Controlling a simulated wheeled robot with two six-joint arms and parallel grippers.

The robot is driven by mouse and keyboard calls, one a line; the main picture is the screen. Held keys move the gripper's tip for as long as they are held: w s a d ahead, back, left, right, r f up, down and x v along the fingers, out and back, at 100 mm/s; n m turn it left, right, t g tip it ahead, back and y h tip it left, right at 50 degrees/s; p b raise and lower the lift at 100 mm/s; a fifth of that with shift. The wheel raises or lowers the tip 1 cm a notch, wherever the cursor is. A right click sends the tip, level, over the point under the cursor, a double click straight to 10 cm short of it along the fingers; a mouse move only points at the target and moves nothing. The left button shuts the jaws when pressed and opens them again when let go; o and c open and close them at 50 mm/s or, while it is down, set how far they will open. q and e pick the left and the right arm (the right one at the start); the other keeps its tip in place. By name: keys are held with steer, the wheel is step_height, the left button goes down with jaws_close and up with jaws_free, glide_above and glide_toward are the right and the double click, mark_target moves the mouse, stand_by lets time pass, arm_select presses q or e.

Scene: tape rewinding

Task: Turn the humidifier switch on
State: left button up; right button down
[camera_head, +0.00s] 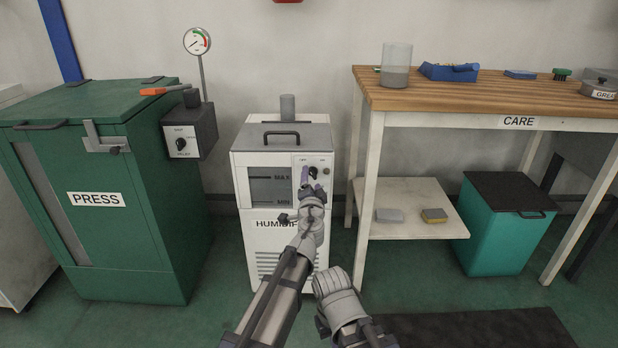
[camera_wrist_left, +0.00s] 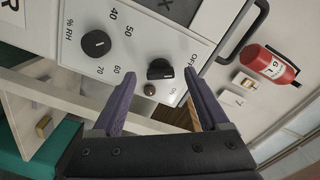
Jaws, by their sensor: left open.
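The white humidifier (camera_head: 280,240) stands on the floor between the green press and the wooden table. Its control panel (camera_wrist_left: 125,58) fills the upper left of the left wrist view. The black switch knob (camera_wrist_left: 160,69) sits between the OFF and ON labels; I cannot tell exactly where its mark points. My left gripper (camera_head: 308,182) is at the panel's front. In the left wrist view my left gripper (camera_wrist_left: 162,82) is open, its purple fingers on either side of the knob with gaps. Contact is not visible. My right arm shows low in the head view, its gripper out of sight.
A black % RH dial (camera_wrist_left: 97,43) and a small brownish lamp (camera_wrist_left: 150,90) are near the switch. The green press (camera_head: 110,200) stands left. The wooden table (camera_head: 480,95) stands right, with a teal bin (camera_head: 500,235) under it. A red extinguisher (camera_wrist_left: 270,66) hangs beyond.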

arm_select(q)
steer(key=shift+w, duration=0.95)
jaws_close()
